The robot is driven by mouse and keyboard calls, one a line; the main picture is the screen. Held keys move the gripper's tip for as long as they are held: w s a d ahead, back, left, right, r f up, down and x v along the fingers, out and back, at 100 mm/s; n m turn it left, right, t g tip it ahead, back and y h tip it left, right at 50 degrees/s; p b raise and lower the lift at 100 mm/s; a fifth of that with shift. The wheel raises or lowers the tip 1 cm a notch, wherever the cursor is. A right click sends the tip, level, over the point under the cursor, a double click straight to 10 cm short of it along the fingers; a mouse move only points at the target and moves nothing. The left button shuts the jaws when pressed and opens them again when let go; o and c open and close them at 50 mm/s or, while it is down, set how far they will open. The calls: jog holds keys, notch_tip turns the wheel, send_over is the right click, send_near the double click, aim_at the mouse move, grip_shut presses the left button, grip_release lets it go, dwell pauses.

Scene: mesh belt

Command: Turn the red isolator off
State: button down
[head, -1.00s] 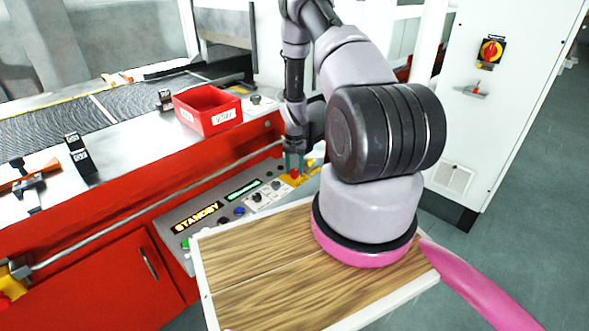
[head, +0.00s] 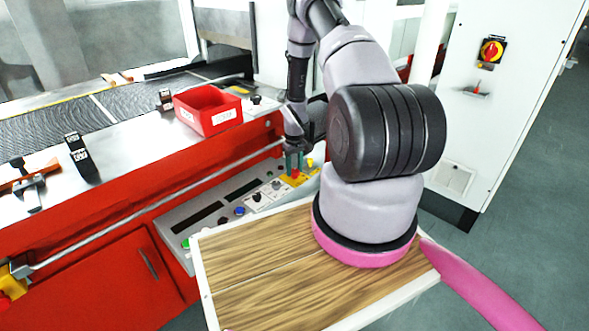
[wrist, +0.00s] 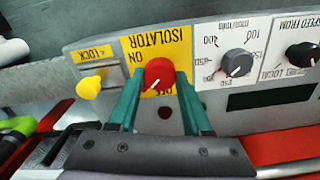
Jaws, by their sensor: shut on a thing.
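The red isolator knob (wrist: 158,75) sits on a yellow plate (wrist: 130,48) lettered ISOLATOR, upside down in the wrist view. ON is on the plate's upper part; a label below the knob is partly hidden. The knob's white mark points down and slightly left, towards that lower label. My gripper (wrist: 158,86) is shut on the knob, with one teal finger on each side. In the head view my gripper (head: 294,163) reaches down to the red knob (head: 295,173) at the right end of the control panel (head: 205,200).
A yellow lock knob (wrist: 88,86) is left of the isolator in the wrist view; a black dial (wrist: 236,63) is right. A red bin (head: 208,108) stands on the ledge behind the panel. A white cabinet (head: 520,110) carries another red-and-yellow switch (head: 491,52).

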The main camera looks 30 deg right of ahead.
aim_at(294, 171)
jog(key=n, duration=0.4)
jog(key=shift+n, duration=0.3)
jog(key=n, duration=0.4)
jog(key=shift+n, duration=0.4)
jog(key=shift+c, duration=1.7)
grip_release()
notch_tip(294, 171, up, 11)
